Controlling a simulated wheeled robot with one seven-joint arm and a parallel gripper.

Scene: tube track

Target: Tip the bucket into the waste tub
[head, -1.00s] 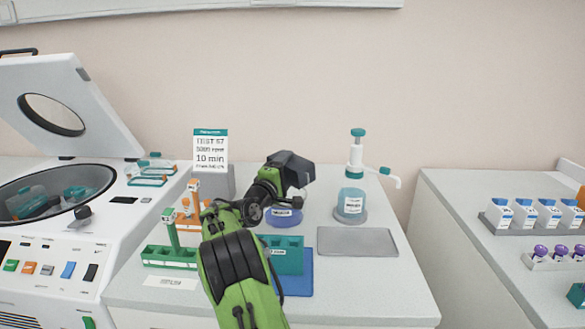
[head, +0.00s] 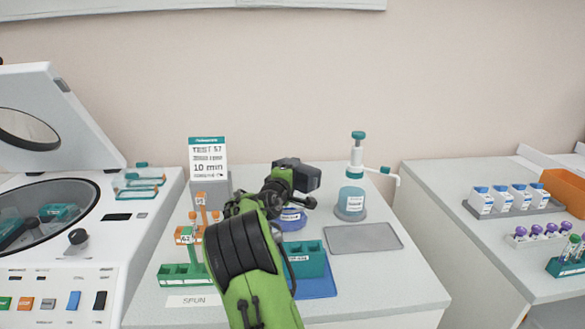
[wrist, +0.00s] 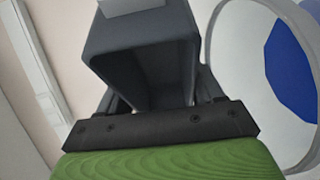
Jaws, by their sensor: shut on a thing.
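My gripper (head: 283,187) is over the middle bench, shut on a dark grey bucket (head: 304,177). In the wrist view the bucket (wrist: 145,45) fills the space between my fingers, with a pale patch at its upper edge. Its contents cannot be seen. A round blue tub (head: 293,219) with a white label, apparently the waste tub, stands just below the bucket in the head view, partly hidden by my arm. In the wrist view a pale round rim with blue inside (wrist: 300,65), apparently the tub, is at the right, apart from the bucket.
An open centrifuge (head: 60,235) stands at left. Green (head: 182,274) and orange racks, a teal rack (head: 306,262) on a blue mat and a sign (head: 208,160) surround my arm. A dispenser bottle (head: 351,203) and a bare grey tray (head: 363,238) are to the right.

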